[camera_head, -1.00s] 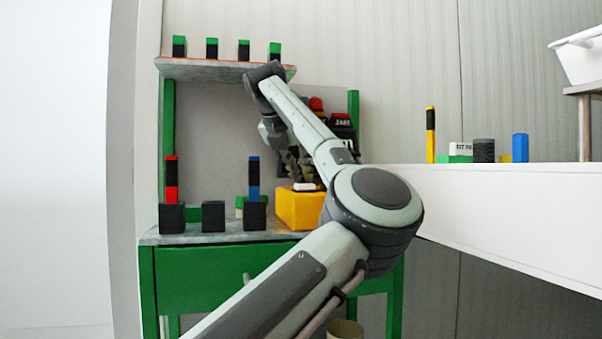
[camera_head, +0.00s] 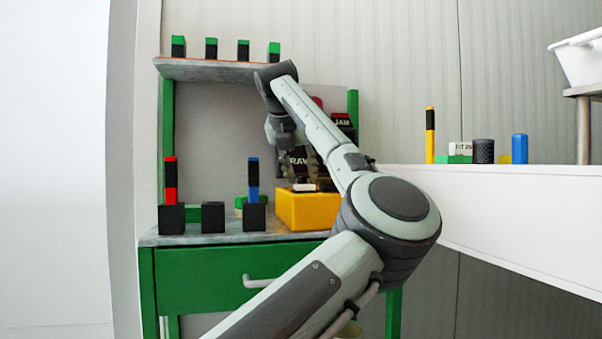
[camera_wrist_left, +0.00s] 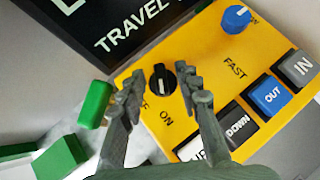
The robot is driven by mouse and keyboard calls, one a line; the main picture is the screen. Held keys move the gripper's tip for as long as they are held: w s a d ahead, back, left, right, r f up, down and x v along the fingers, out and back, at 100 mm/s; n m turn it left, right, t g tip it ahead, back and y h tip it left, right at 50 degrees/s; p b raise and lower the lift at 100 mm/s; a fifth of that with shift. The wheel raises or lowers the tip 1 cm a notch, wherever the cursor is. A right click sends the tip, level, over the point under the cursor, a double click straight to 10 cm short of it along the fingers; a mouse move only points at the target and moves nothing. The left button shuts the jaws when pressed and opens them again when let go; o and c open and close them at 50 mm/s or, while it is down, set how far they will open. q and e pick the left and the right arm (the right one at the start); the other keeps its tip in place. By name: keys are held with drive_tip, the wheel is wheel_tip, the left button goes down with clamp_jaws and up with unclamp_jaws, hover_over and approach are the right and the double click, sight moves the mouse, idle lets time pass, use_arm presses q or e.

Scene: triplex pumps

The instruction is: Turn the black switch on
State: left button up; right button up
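The black switch (camera_wrist_left: 162,81) is a round knob with a white mark, on the sloped yellow control box (camera_wrist_left: 216,98). ON and a partly hidden OFF are printed beside it. My left gripper (camera_wrist_left: 159,77) is open, its two fingers on either side of the knob in the left wrist view. I cannot tell how far its tips are from the panel. In the head view the yellow box (camera_head: 307,211) stands on the green bench, with my left gripper (camera_head: 297,163) above it. The switch is not discernible there. My right gripper is not in view.
A blue knob (camera_wrist_left: 236,18) and several push buttons, such as the blue OUT button (camera_wrist_left: 268,96), share the panel. A black TRAVEL sign (camera_wrist_left: 110,30) stands behind it. Black blocks (camera_head: 213,217) stand left on the bench; a shelf (camera_head: 205,70) is above.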

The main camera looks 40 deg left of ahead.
use_arm(q)
drive_tip(key=shift+r, duration=0.1)
drive_tip(key=v, duration=1.2)
drive_tip(key=shift+d, duration=0.1)
